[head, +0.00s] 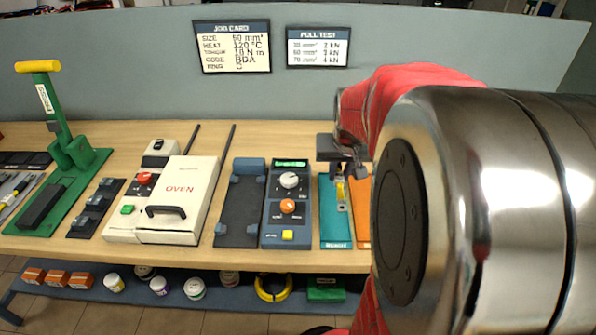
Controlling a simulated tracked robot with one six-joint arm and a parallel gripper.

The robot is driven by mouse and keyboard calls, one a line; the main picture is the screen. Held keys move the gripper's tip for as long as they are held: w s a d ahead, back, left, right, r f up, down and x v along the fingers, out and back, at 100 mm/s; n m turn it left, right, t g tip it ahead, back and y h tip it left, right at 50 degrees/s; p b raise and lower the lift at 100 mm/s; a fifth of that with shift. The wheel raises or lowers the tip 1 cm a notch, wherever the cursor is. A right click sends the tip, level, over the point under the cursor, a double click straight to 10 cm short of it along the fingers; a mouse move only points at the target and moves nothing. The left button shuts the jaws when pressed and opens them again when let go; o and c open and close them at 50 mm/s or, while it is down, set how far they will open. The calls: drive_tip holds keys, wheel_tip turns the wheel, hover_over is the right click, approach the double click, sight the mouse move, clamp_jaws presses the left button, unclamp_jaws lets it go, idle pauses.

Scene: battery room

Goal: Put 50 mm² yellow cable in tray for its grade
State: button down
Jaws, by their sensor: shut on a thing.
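My gripper (343,150) is over the right part of the bench, above the teal tray (335,232), with its jaws shut on a short yellow cable (341,191). The cable hangs below the jaws over the teal tray, near its right edge. I cannot tell whether it touches the tray. An orange tray (362,232) lies close beside the teal one on the right, largely hidden by my arm. The tray labels are too small to read surely.
Left of the trays stand a blue tester (284,215) with knobs, a dark fixture (240,205), a cream oven (180,200) and a green lever press (65,165). A job card (232,46) and pull test card (319,47) hang behind. A yellow coil (272,294) lies below.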

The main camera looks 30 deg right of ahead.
drive_tip(key=shift+w+d, duration=0.1)
drive_tip(key=shift+w, duration=0.3)
hover_over(333, 206)
drive_tip(key=s, duration=0.1)
drive_tip(key=shift+s+a+f, duration=0.1)
drive_tip(key=shift+a+f, duration=0.1)
drive_tip(key=shift+f, duration=1.35)
drive_tip(key=shift+s+a+f, duration=0.1)
drive_tip(key=shift+a+f, duration=0.1)
drive_tip(key=shift+f, duration=1.35)
drive_tip(key=shift+f, duration=1.85)
drive_tip(key=shift+f, duration=0.6)
drive_tip(key=c, duration=1.6)
unclamp_jaws()
drive_tip(key=shift+r, duration=0.15)
